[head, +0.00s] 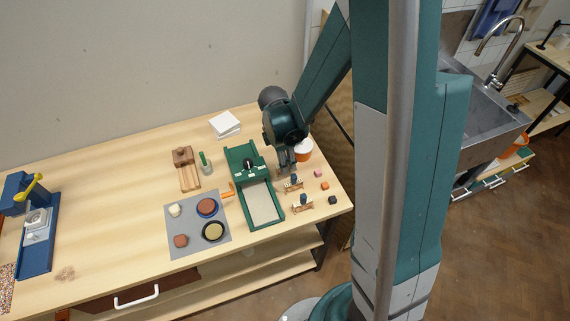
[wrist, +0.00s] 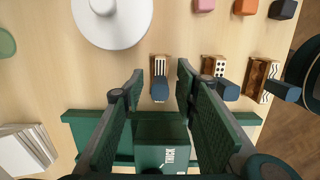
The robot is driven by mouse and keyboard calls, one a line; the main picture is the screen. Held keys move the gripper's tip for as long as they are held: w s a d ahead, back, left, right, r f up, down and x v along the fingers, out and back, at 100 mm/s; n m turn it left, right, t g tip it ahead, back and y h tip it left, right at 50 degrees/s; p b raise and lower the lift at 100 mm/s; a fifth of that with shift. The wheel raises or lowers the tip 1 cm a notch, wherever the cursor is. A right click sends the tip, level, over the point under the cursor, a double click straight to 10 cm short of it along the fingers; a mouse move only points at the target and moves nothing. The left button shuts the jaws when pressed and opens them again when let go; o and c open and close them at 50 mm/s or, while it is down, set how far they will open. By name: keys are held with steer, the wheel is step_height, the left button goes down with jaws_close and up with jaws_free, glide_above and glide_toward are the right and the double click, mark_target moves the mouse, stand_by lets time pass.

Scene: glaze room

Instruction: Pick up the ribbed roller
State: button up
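Three small wooden rollers with dark blue handles stand in a row in the wrist view. The ribbed roller (wrist: 160,66), with straight parallel lines, is the leftmost. The middle one is a dotted roller (wrist: 209,67), and the rightmost is a wavy-patterned roller (wrist: 257,76). My gripper (wrist: 160,72) is open and empty, its fingertips showing on either side of the ribbed roller. I cannot tell the remaining height. In the head view my gripper (head: 287,163) hangs over the back end of the roller row and mostly hides the ribbed roller.
A green press (head: 240,155) marked "THICK" stands close beside the rollers. A white-topped orange pot (head: 304,152) is behind my gripper. Pink (head: 318,174), orange (head: 325,186) and dark (head: 332,200) blocks lie to the right. White tiles (head: 225,123) lie further back.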

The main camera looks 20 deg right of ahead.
jaws_close()
steer(key=shift+r, duration=0.2)
steer(key=shift+r, duration=4.8)
